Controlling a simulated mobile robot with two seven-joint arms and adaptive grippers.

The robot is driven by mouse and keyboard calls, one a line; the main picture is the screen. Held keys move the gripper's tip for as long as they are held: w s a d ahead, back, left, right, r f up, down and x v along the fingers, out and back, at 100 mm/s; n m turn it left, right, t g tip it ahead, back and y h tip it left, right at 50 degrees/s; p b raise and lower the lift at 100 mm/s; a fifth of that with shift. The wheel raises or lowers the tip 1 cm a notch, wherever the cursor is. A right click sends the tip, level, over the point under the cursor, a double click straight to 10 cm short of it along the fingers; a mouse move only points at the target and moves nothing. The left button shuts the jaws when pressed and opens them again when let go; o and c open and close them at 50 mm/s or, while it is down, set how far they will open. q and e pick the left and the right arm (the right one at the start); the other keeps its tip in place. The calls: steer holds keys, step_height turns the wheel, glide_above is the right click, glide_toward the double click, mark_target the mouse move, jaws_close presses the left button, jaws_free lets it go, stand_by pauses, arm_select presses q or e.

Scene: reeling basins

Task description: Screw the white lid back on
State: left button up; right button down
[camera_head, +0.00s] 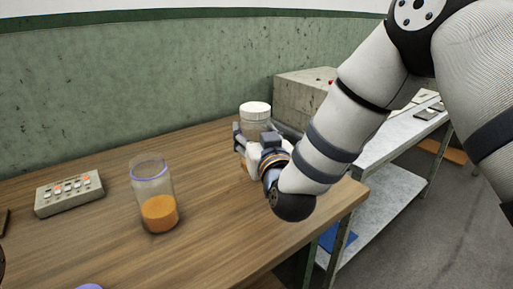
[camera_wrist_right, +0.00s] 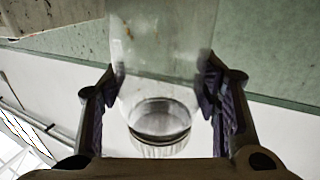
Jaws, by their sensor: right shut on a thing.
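A clear jar (camera_head: 254,131) stands upright near the far edge of the wooden table, with the white lid (camera_head: 255,110) on its top. I cannot tell how tightly the lid sits. My right gripper (camera_head: 262,145) is shut around the jar's side, below the lid, and hides much of its lower part. In the right wrist view the glass of the jar (camera_wrist_right: 160,60) lies between the two fingers (camera_wrist_right: 162,95), and the ribbed lid (camera_wrist_right: 160,146) shows lower in the picture.
An open clear jar (camera_head: 158,195) with a purple rim and orange contents stands left on the wooden table (camera_head: 215,225). A grey button box (camera_head: 69,193) lies further left. Part of a purple round thing (camera_head: 90,286) shows at the bottom edge. A metal shelf table (camera_head: 385,150) stands at right.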

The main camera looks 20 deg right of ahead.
steer(key=f, duration=0.4)
steer(key=shift+w+d+f+b, duration=0.1)
steer(key=shift+w+d+b, duration=0.1)
steer(key=shift+w+b, duration=0.15)
arm_select(q)
steer(key=shift+s+f, duration=0.5)
arm_select(e)
steer(key=c, duration=0.6)
jaws_free()
steer(key=shift+o, duration=0.2)
